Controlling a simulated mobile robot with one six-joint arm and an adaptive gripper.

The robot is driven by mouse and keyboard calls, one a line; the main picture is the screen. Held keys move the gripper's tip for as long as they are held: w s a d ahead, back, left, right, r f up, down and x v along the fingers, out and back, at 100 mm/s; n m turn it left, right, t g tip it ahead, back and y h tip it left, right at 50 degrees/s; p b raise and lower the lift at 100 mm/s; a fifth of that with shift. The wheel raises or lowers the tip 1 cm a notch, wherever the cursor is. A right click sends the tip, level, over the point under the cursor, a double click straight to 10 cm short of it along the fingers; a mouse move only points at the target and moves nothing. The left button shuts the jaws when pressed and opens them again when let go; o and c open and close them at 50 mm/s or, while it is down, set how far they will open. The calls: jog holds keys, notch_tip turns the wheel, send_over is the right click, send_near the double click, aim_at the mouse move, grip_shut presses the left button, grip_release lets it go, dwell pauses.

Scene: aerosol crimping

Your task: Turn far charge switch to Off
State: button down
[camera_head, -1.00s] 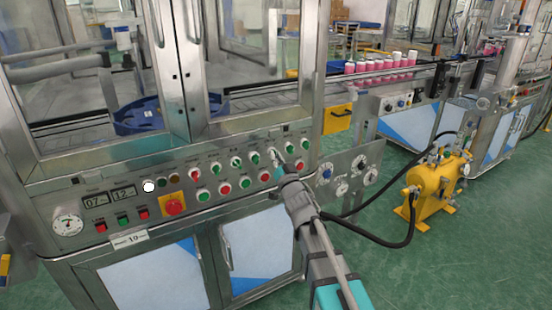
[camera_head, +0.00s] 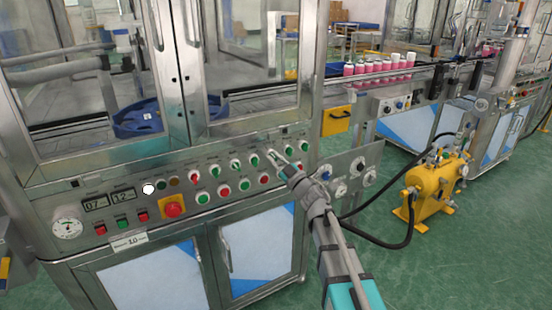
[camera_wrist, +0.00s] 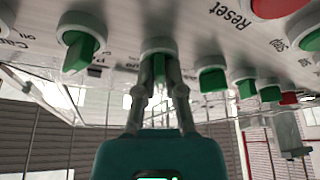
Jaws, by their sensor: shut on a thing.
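The control panel (camera_head: 130,205) carries a row of green selector switches with white collars. My gripper (camera_head: 272,154) is at the right part of the upper row and hides the switch there. In the wrist view my gripper (camera_wrist: 158,82) has both fingers closed on a green switch knob (camera_wrist: 158,64), one finger on each side. The label by this knob is mostly hidden, so I cannot read that it is the far charge switch. Another green switch (camera_wrist: 78,50) is to its left, its handle tilted. A further green switch (camera_wrist: 212,78) is to its right.
Red and green buttons (camera_head: 224,190) lie in the row below. A red emergency knob (camera_head: 174,206) is on the panel's left part. A yellow tank (camera_head: 436,185) with a black hose stands on the floor at right. Open green floor lies between.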

jog(key=shift+w+d+n, duration=0.1)
jog(key=shift+n, duration=0.2)
jog(key=c, duration=0.7)
grip_release()
jog(key=shift+c, duration=0.2)
